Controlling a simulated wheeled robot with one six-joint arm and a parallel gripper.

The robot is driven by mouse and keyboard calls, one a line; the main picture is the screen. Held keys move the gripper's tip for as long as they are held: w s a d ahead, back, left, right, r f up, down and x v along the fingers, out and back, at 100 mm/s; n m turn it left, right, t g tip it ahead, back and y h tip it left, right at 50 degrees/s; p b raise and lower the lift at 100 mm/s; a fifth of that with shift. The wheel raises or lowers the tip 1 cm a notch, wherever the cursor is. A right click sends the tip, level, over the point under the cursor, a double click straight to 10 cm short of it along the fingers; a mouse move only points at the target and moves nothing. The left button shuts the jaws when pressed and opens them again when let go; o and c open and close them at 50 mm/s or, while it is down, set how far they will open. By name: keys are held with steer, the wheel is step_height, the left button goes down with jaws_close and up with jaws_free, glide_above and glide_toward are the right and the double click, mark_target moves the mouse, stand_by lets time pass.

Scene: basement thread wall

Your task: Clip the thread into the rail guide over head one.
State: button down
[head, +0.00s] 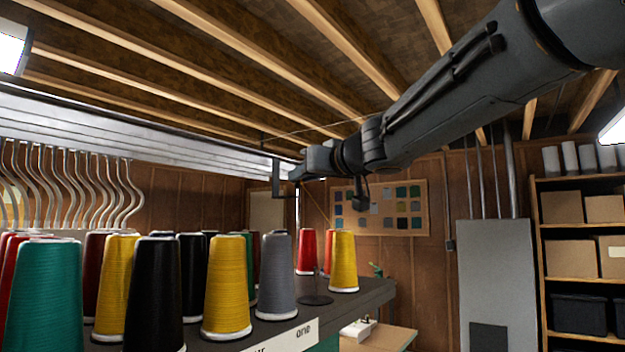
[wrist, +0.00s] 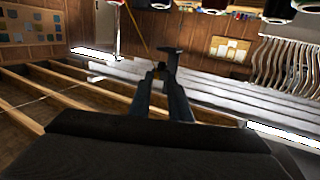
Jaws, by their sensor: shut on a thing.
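My gripper (head: 292,175) is raised at the rail's far end in the head view. In the wrist view its two fingers (wrist: 160,73) come together at their tips, shut on the thread. The thread (wrist: 137,25) shows there as a thin yellowish line running from the fingertips to the upper left. A dark bracket, apparently the rail guide (head: 276,178), hangs by the fingertips in the head view. It also shows just past the tips in the wrist view (wrist: 172,60). I cannot tell whether the thread is inside it or only beside it.
The pale metal rail (head: 150,130) runs below wooden ceiling joists. A grey cabinet (head: 497,280) and shelves stand at right.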

mark_target(295, 183)
steer(key=shift+w+a+f+b, duration=0.1)
steer(key=shift+w+a+b, duration=0.1)
steer(key=shift+w+a, duration=0.25)
steer(key=shift+w+a+b, duration=0.2)
steer(key=shift+a, duration=0.4)
steer(key=shift+f+b, duration=0.55)
steer(key=shift+b, duration=0.4)
steer(key=shift+f, duration=0.55)
steer(key=c, duration=1.5)
jaws_free()
